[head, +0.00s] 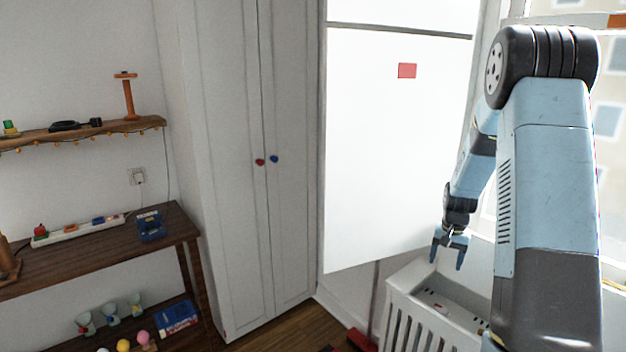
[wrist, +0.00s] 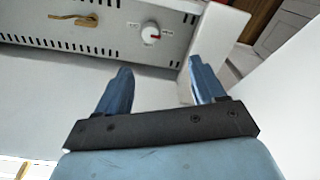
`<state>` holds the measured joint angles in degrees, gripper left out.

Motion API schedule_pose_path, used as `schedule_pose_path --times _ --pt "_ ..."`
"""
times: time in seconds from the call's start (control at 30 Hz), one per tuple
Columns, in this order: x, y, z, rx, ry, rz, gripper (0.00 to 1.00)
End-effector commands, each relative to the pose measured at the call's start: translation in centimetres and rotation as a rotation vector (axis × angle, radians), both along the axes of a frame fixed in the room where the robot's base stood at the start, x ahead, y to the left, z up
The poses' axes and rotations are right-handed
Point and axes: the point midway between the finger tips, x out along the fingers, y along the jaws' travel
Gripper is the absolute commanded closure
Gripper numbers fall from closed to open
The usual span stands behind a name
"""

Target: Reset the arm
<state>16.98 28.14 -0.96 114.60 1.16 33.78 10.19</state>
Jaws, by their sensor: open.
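My arm stands at the right of the head view, raised and bent, with its forearm hanging down. My gripper (head: 449,254) is open and empty, its fingers pointing down above the white slatted radiator cover (head: 412,318). In the wrist view my gripper (wrist: 162,88) shows two blue fingers spread apart with nothing between them. Beyond the fingers is a pale panel (wrist: 115,35) with a round dial (wrist: 150,33) and a brass-coloured handle (wrist: 75,19).
A white board (head: 395,150) with a red rectangle (head: 407,70) is left of my gripper. A tall cabinet (head: 240,170) stands further left. A dark wooden table (head: 100,257) and a shelf (head: 85,132) hold small objects. A window (head: 608,130) is behind my arm.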

Motion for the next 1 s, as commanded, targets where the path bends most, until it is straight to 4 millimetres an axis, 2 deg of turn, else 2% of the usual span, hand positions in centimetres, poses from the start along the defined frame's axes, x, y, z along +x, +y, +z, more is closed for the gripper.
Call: schedule_pose_path --times 0.03,0.1,0.27,0.5,0.7,1.0 --pt "-0.4 0.7 1.8 -0.005 -0.016 0.014 0.31" --pt "-1.0 1.6 4.0 -0.009 -0.031 0.034 0.31" --pt "-2.8 3.8 8.6 -0.02 -0.068 0.079 0.31" --pt "-6.2 6.9 14.7 -0.037 -0.125 0.147 0.31" --pt "-9.8 9.3 19.0 -0.05 -0.171 0.204 0.31" --pt "-15.9 12.6 24.0 -0.071 -0.241 0.287 0.31"
